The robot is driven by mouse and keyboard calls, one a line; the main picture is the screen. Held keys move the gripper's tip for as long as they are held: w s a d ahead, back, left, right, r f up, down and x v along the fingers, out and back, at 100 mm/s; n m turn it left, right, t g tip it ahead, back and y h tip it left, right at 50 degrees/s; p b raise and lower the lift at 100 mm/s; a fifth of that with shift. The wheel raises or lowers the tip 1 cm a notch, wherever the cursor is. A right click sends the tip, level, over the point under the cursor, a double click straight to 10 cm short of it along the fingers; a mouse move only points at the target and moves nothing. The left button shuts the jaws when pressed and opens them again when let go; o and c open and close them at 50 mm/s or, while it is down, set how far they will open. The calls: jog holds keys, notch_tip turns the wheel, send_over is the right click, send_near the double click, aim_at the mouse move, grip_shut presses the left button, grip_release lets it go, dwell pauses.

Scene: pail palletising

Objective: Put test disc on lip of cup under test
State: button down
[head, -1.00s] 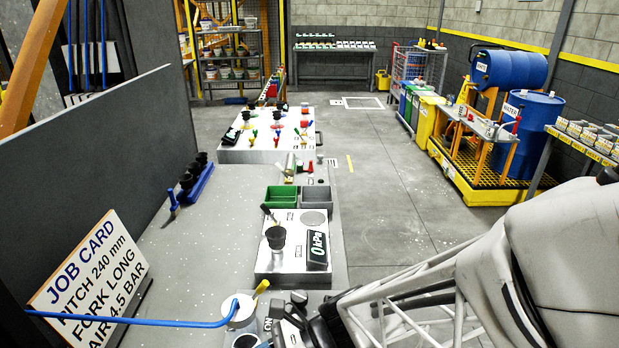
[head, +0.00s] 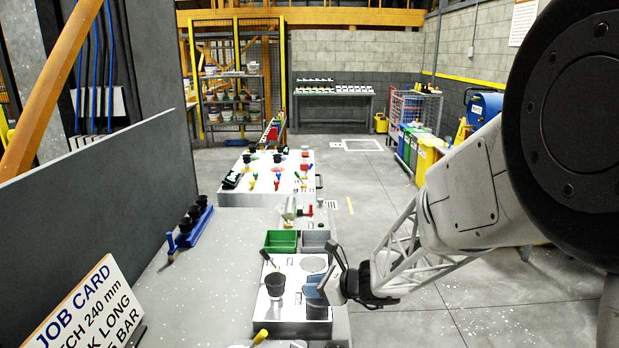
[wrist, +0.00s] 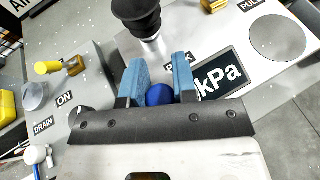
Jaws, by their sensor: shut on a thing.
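The cup under test looks to be the black cup (head: 275,283) standing upright on the pale plate (head: 266,315); it also shows in the wrist view (wrist: 137,14). My gripper (head: 318,288) is to its right, above the kPa display. In the wrist view, the blue fingers (wrist: 160,64) point toward the cup, apart from it. A blue rounded thing (wrist: 160,95) sits between them, and its lower part is hidden. I cannot tell if it belongs to the test disc. A flat grey round area (wrist: 274,38) lies on the plate; I cannot tell if it is a loose disc.
The kPa display (wrist: 220,75) is beside my fingers. A lever (head: 269,258) stands behind the cup.

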jog(key=w+d+f+m+t+h, duration=0.2)
jog(key=w+d+f+m+t, duration=0.1)
jog(key=w+d, duration=0.55)
jog(key=w+d+f+m+t+h, duration=0.25)
jog(key=w+d, duration=0.25)
jog(key=w, duration=0.6)
jog(key=w+d+f+m+t+h, duration=0.2)
jog(key=w+d+f+m+h, duration=0.1)
jog(key=w+f, duration=0.5)
jog(key=shift+d+f+m+h, duration=0.15)
jog(key=shift+d+m+h, duration=0.2)
jog(key=shift+m, duration=0.3)
jog(key=s+a+r+n+g+y, duration=0.1)
jog(key=s+a+r+n+y, duration=0.25)
jog(key=r, duration=0.45)
jog(key=s+a+r+n+g+y, duration=0.2)
jog(key=s+a+r+n+g, duration=0.1)
jog(key=s+a+r, duration=0.5)
jog(key=s+a+r+n+g+y, duration=0.3)
jog(key=s+a+r, duration=0.6)
jog(key=s+a, duration=0.4)
jog(key=a+g, duration=0.1)
jog(key=a, duration=0.3)
jog(key=shift+s+r+n, duration=0.15)
jog(key=shift+r+n, duration=0.05)
jog(key=shift+n, duration=0.15)
